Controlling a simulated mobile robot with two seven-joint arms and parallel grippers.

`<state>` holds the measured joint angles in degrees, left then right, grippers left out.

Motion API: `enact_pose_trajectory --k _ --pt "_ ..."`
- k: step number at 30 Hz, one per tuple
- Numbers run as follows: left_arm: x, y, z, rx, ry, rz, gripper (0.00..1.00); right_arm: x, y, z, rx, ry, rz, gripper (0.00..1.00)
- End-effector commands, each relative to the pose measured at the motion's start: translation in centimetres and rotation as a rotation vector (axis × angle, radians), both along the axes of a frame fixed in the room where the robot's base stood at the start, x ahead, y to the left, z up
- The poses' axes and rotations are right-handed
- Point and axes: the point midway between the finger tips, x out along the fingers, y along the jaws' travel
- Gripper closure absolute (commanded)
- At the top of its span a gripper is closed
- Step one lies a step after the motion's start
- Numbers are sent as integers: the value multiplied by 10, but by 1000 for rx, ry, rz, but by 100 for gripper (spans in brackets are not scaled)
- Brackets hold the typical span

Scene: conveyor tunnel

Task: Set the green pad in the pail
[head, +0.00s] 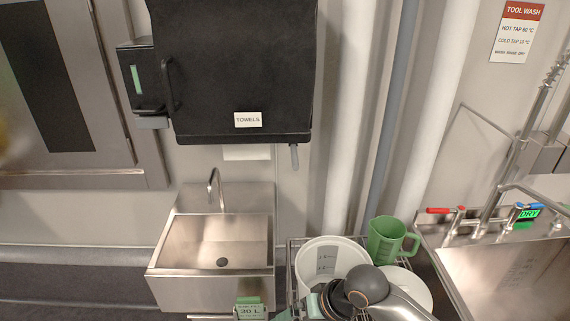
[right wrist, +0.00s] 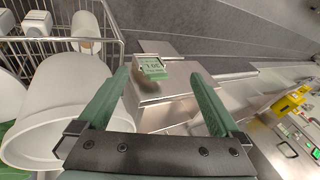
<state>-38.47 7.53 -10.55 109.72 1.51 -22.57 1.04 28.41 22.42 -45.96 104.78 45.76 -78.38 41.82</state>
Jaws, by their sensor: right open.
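The white pail (head: 318,258) with level marks stands in a wire rack at the lower middle of the head view. Its pale wall (right wrist: 62,115) fills the left of the right wrist view. My right gripper (head: 298,312) is open and empty beside the pail, on its near side. Its green fingers (right wrist: 157,103) are spread wide in the right wrist view. My left gripper is not in view.
A green jug (head: 388,240) and a white plate (head: 412,287) are in the wire rack (head: 292,248) by the pail. A small steel basin (head: 215,245) is left of the rack, and a large sink (head: 510,275) is right. A black towel dispenser (head: 235,70) hangs above.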

Motion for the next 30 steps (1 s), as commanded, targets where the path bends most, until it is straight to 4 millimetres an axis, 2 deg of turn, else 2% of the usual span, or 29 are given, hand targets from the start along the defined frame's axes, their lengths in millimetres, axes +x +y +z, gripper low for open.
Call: enact_pose_trajectory --k 1,3,8,14,19,24,30 --pt "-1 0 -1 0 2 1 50 -6 6 -13 47 -23 -9 0" --pt "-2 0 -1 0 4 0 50 -7 9 -24 94 -81 -29 0" --pt "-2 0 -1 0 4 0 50 -15 -1 -55 143 -214 -91 0" --pt "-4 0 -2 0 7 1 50 -40 -41 -95 81 -382 -172 0" --pt "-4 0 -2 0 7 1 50 -80 -89 -126 -62 -498 -197 0" --pt "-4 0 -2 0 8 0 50 -116 -127 -142 -197 -568 -178 0" --pt "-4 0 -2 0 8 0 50 -132 -142 -146 -259 -597 -156 0"
